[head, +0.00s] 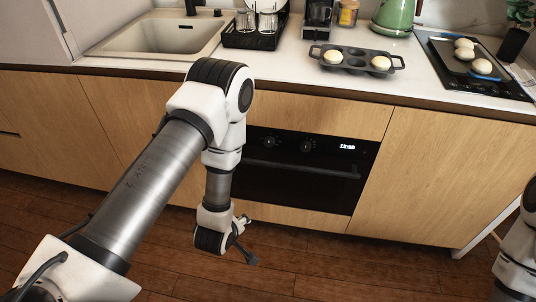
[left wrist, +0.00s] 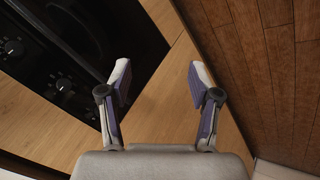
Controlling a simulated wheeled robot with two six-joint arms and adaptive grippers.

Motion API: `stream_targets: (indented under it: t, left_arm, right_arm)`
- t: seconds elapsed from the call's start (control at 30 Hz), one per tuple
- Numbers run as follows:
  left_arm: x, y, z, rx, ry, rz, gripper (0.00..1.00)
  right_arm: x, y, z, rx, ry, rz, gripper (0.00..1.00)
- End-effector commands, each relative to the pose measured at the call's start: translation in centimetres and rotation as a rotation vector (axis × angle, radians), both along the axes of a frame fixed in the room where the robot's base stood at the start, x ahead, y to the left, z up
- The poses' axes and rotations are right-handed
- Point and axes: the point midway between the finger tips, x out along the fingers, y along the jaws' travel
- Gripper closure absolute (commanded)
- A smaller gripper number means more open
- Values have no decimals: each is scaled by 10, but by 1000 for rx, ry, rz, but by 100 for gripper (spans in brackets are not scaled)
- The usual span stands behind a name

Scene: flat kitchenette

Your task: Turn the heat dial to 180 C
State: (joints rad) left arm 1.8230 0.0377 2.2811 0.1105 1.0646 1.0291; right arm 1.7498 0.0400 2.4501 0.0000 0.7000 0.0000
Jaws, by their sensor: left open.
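The black oven (head: 300,182) is built into the wooden cabinets below the counter. Its panel carries two round dials, a left dial (head: 269,141) and a right dial (head: 306,145), and a lit clock. Two dials, an upper one (left wrist: 13,47) and a lower one (left wrist: 64,85), also show in the left wrist view. The dial markings are too small to read. My left gripper (head: 246,240) hangs low in front of the oven, below the panel and apart from the dials. In the left wrist view the gripper (left wrist: 160,85) is open with nothing between its fingers.
An oven handle (head: 300,169) runs across the door under the dials. On the counter stand a muffin tin (head: 356,62) with buns, a black dish rack (head: 252,38), a green kettle (head: 394,15) and a hob (head: 480,75). The wooden floor in front is clear.

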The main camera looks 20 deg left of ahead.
Motion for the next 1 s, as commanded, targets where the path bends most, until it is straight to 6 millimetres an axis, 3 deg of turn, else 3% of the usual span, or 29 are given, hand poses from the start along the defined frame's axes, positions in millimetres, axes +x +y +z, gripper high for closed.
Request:
stream_targets:
  t: [0.03, 0.17, 0.3, 0.4, 0.53, 0.67, 0.87, 1.0]
  left_arm:
    - [28, 3, -21, -33, -94, 69, 37]
    - [97, 12, -22, -143, -351, 230, 37]
    - [166, 20, -13, -268, -638, 340, 37]
    - [203, 25, -1, -319, -813, 361, 37]
    - [230, 27, 10, -339, -954, 347, 37]
    - [237, 26, 22, -351, -1017, 336, 37]
    - [247, 28, 33, -355, -1036, 334, 37]
    - [271, 34, 32, -354, -1035, 333, 37]
  right_arm:
    - [0, 0, -37, 0, 1, 0, 60]
    - [0, 0, -90, 0, 0, 0, 60]
    - [0, 0, -163, 0, 0, 0, 60]
    - [0, 0, -216, 0, 0, 0, 60]
    - [0, 0, -275, 0, 0, 0, 60]
    - [1, 0, -303, 0, 0, 0, 60]
    - [1, 0, -305, 0, -1, 0, 60]
    - [1, 0, -311, 0, -1, 0, 60]
